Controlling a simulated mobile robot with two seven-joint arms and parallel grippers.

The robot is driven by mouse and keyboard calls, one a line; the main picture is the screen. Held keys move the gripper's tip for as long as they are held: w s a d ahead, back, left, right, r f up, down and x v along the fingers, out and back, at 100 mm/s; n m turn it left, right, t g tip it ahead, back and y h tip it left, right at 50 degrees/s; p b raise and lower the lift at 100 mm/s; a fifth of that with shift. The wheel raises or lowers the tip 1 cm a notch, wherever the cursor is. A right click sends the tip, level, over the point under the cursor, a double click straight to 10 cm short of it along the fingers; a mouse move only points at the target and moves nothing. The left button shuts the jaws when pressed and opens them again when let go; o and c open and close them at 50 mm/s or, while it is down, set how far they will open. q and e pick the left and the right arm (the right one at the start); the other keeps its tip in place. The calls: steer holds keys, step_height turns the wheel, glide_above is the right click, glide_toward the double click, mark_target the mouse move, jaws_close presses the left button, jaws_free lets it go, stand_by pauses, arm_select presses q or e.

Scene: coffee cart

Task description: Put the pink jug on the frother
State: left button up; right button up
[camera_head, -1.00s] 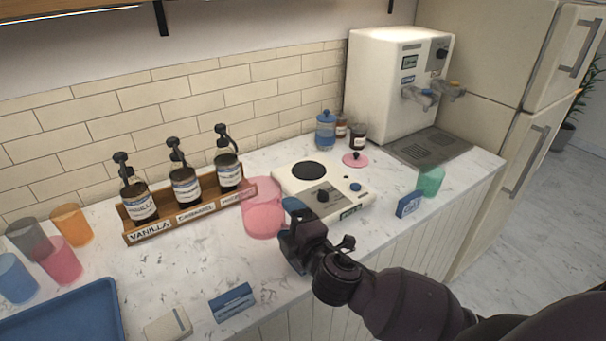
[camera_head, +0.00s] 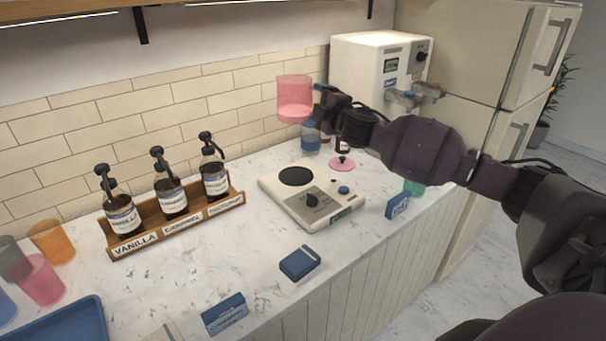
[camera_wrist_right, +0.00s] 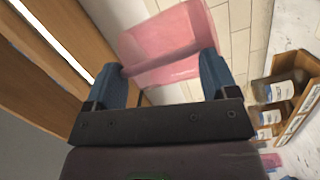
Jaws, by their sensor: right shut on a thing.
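The pink jug (camera_head: 295,98) is translucent and is held in the air by my right gripper (camera_head: 322,97), high above the counter and in front of the tiled wall. In the right wrist view the jug (camera_wrist_right: 168,42) sits between the blue fingertips of the right gripper (camera_wrist_right: 172,75), which is shut on it. The frother (camera_head: 312,196) is a cream box with a black round plate (camera_head: 297,176), a dark knob and a blue button. It stands on the counter below and its plate is bare. My left gripper is not in view.
A wooden rack (camera_head: 180,222) with syrup bottles stands left of the frother. A blue box (camera_head: 300,262) lies in front of it, another blue box (camera_head: 398,205) at its right. A pink lid (camera_head: 341,164) and blue jar (camera_head: 310,137) are behind. The coffee machine (camera_head: 378,70) stands back right.

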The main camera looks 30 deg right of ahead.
step_height(320, 180, down, 19)
steer(key=b, duration=0.3)
steer(key=shift+f+b, duration=0.2)
steer(key=shift+b, duration=0.2)
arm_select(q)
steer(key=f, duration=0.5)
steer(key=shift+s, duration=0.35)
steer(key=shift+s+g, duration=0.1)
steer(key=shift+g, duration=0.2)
arm_select(e)
steer(key=shift+f, duration=0.1)
steer(key=o, duration=0.9)
steer(key=shift+f, duration=0.1)
steer(key=shift+o, duration=0.8)
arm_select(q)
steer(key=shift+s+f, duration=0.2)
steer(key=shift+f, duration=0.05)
